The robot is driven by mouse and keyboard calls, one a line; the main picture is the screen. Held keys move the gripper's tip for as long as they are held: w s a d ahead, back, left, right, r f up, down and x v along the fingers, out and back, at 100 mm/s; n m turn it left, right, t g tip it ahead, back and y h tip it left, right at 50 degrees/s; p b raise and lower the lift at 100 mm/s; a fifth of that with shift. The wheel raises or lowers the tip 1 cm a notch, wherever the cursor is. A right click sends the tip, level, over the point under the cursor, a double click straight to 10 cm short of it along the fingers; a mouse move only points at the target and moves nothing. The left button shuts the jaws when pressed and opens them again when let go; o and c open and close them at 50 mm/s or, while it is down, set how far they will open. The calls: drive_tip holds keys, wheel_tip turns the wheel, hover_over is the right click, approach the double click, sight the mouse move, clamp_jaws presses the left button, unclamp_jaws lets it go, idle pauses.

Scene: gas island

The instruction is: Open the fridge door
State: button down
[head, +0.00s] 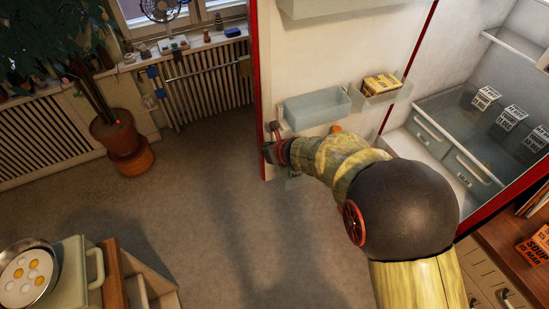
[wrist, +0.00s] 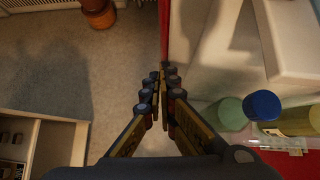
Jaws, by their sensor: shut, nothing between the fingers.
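The fridge door (head: 330,55) stands wide open in the head view, its white inner side facing me and a red edge along its left. In the wrist view the red door edge (wrist: 164,30) runs down to my fingertips. My gripper (head: 270,143) is at the lower left edge of the door. In the wrist view its fingers (wrist: 162,78) meet at the tips, shut with nothing held. I cannot tell whether they touch the door. The open fridge interior (head: 490,60) shows on the right. The door's handle is not visible.
Clear door bins (head: 316,108) sit on the inner door, one with a yellow box (head: 381,83). A potted plant (head: 115,135) and radiator (head: 208,80) stand behind left. A counter with a pan (head: 27,273) is at lower left. The carpet (head: 200,220) between is clear.

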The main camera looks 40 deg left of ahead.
sight(262, 141)
drive_tip(key=shift+m+t, duration=0.3)
drive_tip(key=shift+m, duration=0.1)
drive_tip(key=shift+w+a+p, duration=0.15)
drive_tip(key=shift+w+a, duration=0.15)
drive_tip(key=shift+a, duration=0.45)
drive_tip(key=shift+w+a+p, duration=0.15)
drive_tip(key=shift+w+a, duration=0.2)
drive_tip(key=shift+a, duration=0.35)
drive_tip(key=shift+w+a+p, duration=0.15)
drive_tip(key=shift+w+a, duration=0.15)
drive_tip(key=shift+a, duration=0.45)
drive_tip(key=shift+d, duration=0.1)
